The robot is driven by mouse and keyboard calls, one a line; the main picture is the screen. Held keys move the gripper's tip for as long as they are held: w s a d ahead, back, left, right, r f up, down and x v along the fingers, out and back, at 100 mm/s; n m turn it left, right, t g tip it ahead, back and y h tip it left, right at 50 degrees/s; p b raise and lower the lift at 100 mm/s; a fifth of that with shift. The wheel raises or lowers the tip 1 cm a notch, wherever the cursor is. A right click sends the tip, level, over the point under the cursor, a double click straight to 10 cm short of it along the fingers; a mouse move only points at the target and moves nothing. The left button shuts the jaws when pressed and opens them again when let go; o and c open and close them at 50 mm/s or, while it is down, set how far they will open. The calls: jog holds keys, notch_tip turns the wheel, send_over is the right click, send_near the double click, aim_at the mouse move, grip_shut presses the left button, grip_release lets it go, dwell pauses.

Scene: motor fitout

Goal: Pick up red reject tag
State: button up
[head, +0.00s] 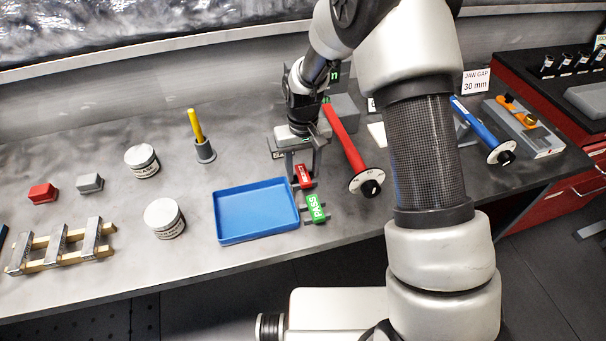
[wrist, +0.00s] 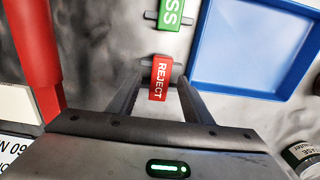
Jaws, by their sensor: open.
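The red reject tag (head: 303,175) lies on the bench right of the blue tray, just behind the green pass tag (head: 315,208). In the wrist view the red reject tag (wrist: 161,78) shows its white REJECT lettering between the two fingers of my gripper (wrist: 160,90). The fingers are open, one on each side of the tag, with a gap visible on both sides. In the head view my gripper (head: 300,163) is over the tag's far end and partly hides it. The pass tag (wrist: 171,15) is beyond the fingertips in the wrist view.
The blue tray (head: 222,240) sits close to the left of the tags. A red-handled tool (head: 343,140) with a round dial stands close on the right. Two tins (head: 164,218) and a grey cup with a yellow stick (head: 204,151) stand farther left.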

jog(key=c, duration=1.1)
jog(key=shift+c, duration=0.2)
jog(key=shift+r, duration=0.15)
